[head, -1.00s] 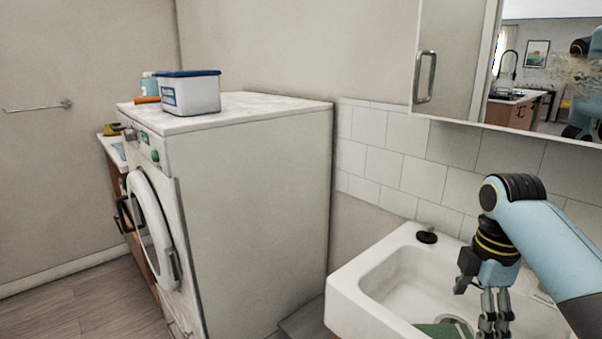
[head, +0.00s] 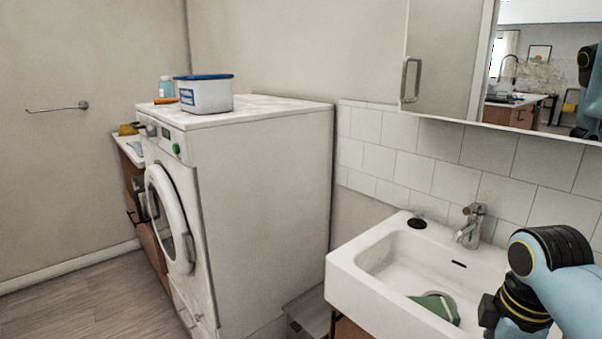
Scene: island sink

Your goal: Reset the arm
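My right arm comes in from the right in the head view, light blue with black and yellow joint bands. My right gripper (head: 507,332) is at the bottom edge, over the front right of the sink. Its fingers are cut off by the frame, so I cannot see whether they are open or shut. My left arm and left gripper are out of view.
A white sink (head: 348,278) holds a green item (head: 438,308), with a metal tap (head: 470,226) behind. A washing machine (head: 265,190) carries a blue-lidded tub (head: 206,97). A mirror cabinet (head: 446,60) hangs above. Floor at left is clear.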

